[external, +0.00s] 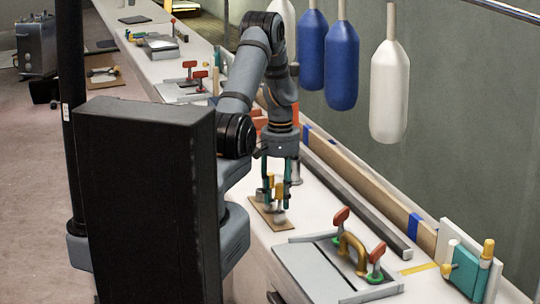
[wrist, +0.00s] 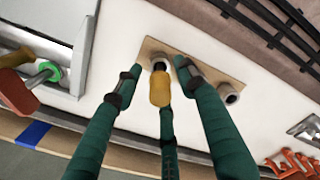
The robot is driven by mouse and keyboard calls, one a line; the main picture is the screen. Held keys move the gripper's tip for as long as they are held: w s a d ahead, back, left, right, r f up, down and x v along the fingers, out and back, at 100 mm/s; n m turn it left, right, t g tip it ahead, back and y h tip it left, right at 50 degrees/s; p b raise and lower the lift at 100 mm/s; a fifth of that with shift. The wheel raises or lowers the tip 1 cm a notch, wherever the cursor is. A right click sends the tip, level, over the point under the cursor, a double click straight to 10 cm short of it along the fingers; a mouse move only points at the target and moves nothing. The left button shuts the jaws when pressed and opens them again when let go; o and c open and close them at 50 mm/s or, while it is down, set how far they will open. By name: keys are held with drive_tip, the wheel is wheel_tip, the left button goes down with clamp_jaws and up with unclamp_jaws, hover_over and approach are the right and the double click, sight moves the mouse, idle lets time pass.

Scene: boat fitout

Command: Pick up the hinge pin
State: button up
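A yellow-handled piece (wrist: 160,88), which looks like the hinge pin, stands over a tan board (wrist: 205,68) in the wrist view. Its lower end is at a grey round fitting on the board. A second grey fitting (wrist: 229,94) sits further right on the board. My gripper (wrist: 157,71) points down over the board, its teal fingers spread around the yellow piece with gaps at the sides. In the external view, my gripper (external: 276,190) is low over the board (external: 261,219), with yellow parts (external: 279,192) between the fingers. Whether a finger touches the piece is unclear.
A grey tray (external: 325,273) with red-handled clamps (external: 341,216) stands at the near right. A long grey bar (external: 350,200) and wooden rail (external: 375,195) run along the bench's wall side. Blue and white fenders (external: 341,65) hang above. A teal block (external: 465,272) stands at the near end.

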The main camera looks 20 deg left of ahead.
clamp_jaws()
idle(0.5)
